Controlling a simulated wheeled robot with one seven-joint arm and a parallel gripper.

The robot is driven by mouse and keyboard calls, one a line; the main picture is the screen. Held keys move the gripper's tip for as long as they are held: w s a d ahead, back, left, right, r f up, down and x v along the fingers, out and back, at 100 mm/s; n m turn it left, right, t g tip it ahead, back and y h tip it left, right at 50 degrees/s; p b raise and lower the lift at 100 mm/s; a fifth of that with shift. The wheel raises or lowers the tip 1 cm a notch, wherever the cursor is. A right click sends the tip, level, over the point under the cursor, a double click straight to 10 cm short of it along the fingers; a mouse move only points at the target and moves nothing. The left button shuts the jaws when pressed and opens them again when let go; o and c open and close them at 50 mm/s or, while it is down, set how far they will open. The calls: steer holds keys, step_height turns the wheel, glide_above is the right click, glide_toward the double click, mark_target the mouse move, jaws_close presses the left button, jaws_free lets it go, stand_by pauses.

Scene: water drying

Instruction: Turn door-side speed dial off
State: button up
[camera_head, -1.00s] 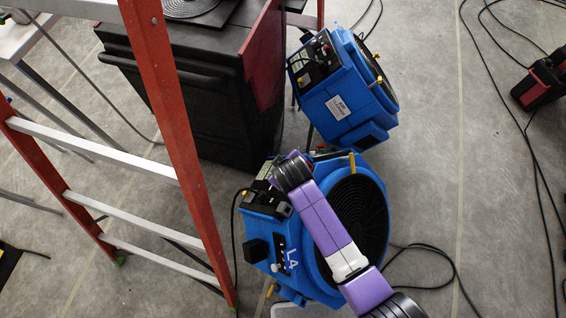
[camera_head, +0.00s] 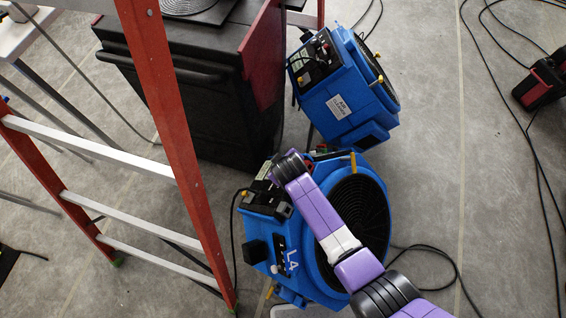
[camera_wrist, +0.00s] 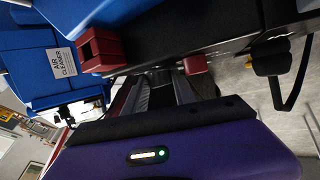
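A blue air machine marked LA (camera_head: 290,262) stands in the middle of the floor. Its black control panel (camera_head: 262,196) faces up and left. A second blue machine with an AIR CLEANER label (camera_head: 345,108) stands behind it; it also shows in the wrist view (camera_wrist: 28,62). The dial is too small to pick out in either view. My gripper (camera_wrist: 150,60) shows two dark red tips set apart, with nothing seen between them. In the head view, the purple arm's dark end is above the near machine's panel, and the fingers are hidden.
A red ladder (camera_head: 172,120) stands close on the left. A dark cabinet (camera_head: 205,95) with a red panel is behind. Black cables (camera_head: 440,262) lie on the floor. A red and black case (camera_head: 540,85) is at the far right.

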jaws_close()
steer(key=shift+d, duration=0.1)
